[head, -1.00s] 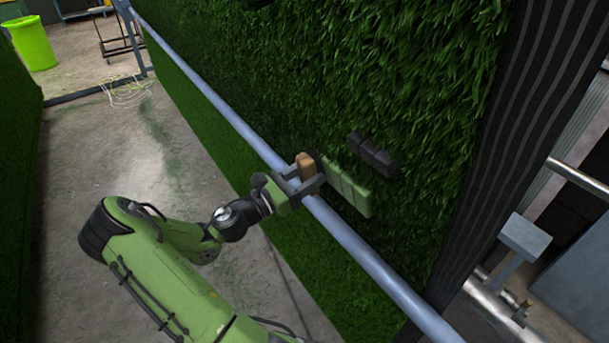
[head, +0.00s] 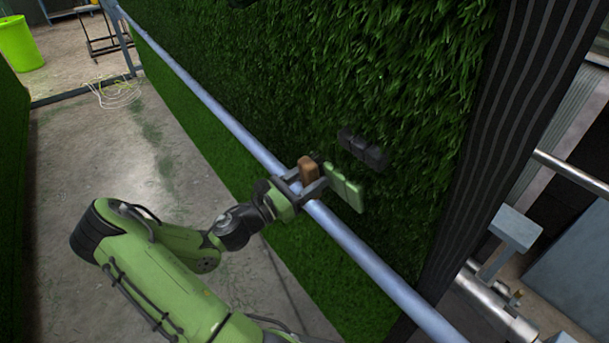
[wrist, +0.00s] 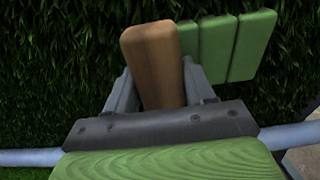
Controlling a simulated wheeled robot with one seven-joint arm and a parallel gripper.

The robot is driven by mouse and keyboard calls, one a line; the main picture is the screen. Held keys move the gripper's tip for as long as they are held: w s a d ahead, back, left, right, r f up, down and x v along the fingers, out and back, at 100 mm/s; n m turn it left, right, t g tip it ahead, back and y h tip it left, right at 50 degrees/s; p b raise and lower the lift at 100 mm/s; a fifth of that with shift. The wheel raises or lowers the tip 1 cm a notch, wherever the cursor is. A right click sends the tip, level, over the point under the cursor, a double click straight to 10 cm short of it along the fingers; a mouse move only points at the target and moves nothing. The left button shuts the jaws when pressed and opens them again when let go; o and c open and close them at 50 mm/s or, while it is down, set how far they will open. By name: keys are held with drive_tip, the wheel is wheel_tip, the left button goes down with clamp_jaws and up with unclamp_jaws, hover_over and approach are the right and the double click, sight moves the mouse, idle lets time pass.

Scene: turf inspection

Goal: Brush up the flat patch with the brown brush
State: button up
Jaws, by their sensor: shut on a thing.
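My gripper (head: 308,183) is shut on the brown brush (head: 309,168), beside the turf wall just above the grey rail. In the wrist view the brown brush (wrist: 152,60) stands upright between my two fingers (wrist: 152,92). Its bristles are not visible. A green segmented block (head: 344,187) sits right beside the brush on its right side; it also shows in the wrist view (wrist: 238,45). A dark segmented block (head: 363,148) is on the turf above it. The turf (head: 300,90) is upright and grassy; I cannot make out where a flat patch begins or ends.
A grey-blue rail (head: 225,120) runs diagonally along the turf under my gripper. A dark striped post (head: 490,150) closes the turf on the right. A lime bin (head: 20,44) and a pale hose coil (head: 115,93) are far off on the concrete floor.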

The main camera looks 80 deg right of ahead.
drive_tip(key=shift+s+a, duration=1.6)
drive_tip(key=shift+s, duration=0.15)
drive_tip(key=shift+r+p, duration=0.15)
drive_tip(key=shift+p, duration=0.4)
drive_tip(key=shift+p, duration=0.3)
drive_tip(key=p, duration=0.3)
drive_tip(key=shift+a, duration=0.1)
drive_tip(key=s+p, duration=0.1)
drive_tip(key=p, duration=0.3)
drive_tip(key=shift+s+a+r, duration=0.1)
drive_tip(key=shift+s+a, duration=0.05)
drive_tip(key=shift+a, duration=0.25)
drive_tip(key=shift+s+a+p, duration=0.1)
drive_tip(key=shift+p, duration=0.3)
